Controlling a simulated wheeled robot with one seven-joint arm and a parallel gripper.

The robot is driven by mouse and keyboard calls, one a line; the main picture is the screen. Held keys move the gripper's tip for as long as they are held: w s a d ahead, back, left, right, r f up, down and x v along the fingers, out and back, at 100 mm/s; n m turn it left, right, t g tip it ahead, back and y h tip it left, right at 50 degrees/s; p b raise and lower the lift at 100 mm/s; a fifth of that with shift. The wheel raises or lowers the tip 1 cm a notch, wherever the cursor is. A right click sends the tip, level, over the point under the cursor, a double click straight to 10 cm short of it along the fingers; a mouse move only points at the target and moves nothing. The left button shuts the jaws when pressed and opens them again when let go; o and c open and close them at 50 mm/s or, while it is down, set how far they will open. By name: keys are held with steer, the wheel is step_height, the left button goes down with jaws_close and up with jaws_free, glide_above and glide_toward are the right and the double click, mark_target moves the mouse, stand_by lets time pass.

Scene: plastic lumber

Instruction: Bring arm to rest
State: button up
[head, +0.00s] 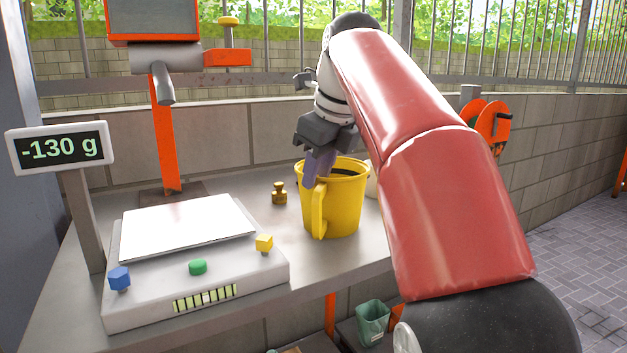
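My red arm comes in from the lower right and reaches over the table. My gripper (318,172) points down at the left rim of a yellow pitcher (345,212). Purple-grey finger shapes show at the rim, in front of or just inside it; I cannot tell which. Their gap is too small to read, and I cannot see whether anything is between them. The pitcher stands upright with its handle toward me, and something dark shows in its mouth.
A scale (190,285) with a bare white plate stands at the left; its display (60,148) reads -130 g. A brass weight (279,193) stands left of the pitcher. An orange-posted machine (165,130) is behind the scale. A green bin (372,322) sits below the table (285,240).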

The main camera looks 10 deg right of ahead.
steer(key=shift+v, duration=0.95)
steer(key=s+d+f+n+t+y, duration=0.1)
steer(key=s+d+f+n, duration=0.2)
steer(key=s+n, duration=0.55)
steer(key=s+f+n+h, duration=0.1)
steer(key=s+f+n, duration=0.6)
steer(key=f, duration=0.5)
steer(key=s+f+n+h, duration=0.1)
steer(key=s+f+n, duration=0.6)
steer(key=f+n, duration=0.5)
steer(key=shift+d+f+h, duration=0.2)
steer(key=shift+f+h, duration=0.1)
steer(key=shift+f, duration=0.35)
